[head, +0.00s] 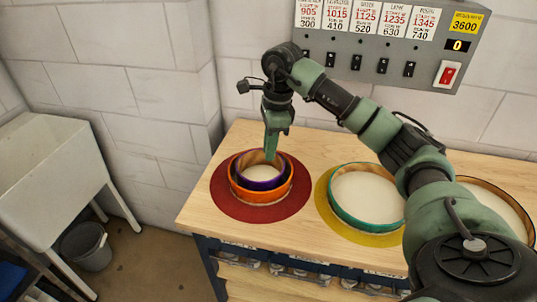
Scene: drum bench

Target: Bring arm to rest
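My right arm reaches in from the right. Its green gripper (270,154) points down over the back rim of a small purple ring (261,184). The fingers are seen edge-on, so I cannot tell whether they are open, shut or holding that rim. The purple ring sits inside a larger orange ring (262,197), both on a round red mat (225,202) at the bench's left end. My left gripper is not in view.
The wooden bench (212,225) also bears a teal ring (366,226) on a yellow mat (327,217) and another ring (520,216), partly hidden by my arm. A grey switch panel (385,45) hangs behind. A white sink (50,165) and bucket (86,246) stand left.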

